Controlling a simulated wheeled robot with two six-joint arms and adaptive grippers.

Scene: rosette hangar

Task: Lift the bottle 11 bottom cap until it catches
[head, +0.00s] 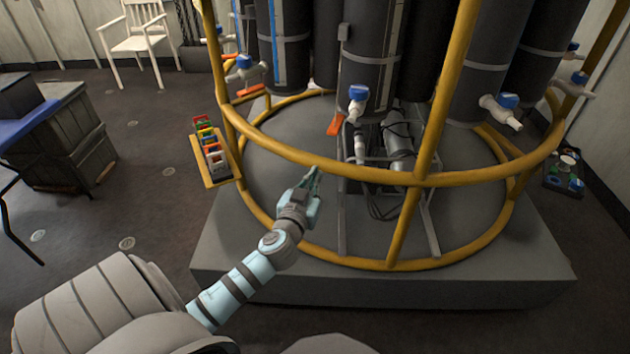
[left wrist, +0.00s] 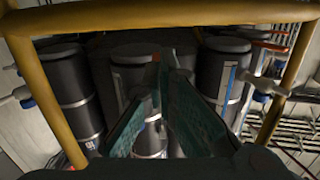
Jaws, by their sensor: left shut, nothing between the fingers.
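Several dark bottles (head: 374,45) stand in a rosette inside a yellow rail frame (head: 330,165). White valves with blue caps sit low on them: one at the centre (head: 357,100), one at the left (head: 243,70), one at the right (head: 503,108). No readable number in the head view tells me which is bottle 11. My left gripper (head: 314,182) is shut and empty, near the front rail, below and left of the centre valve and apart from it. In the left wrist view my fingers (left wrist: 169,68) point toward dark bottles (left wrist: 70,95). My right gripper is not in view.
A grey plinth (head: 240,285) carries the frame. An equipment unit with hoses (head: 398,150) stands inside it. Grey crates (head: 62,135) stand at the far left. The floor between is clear.

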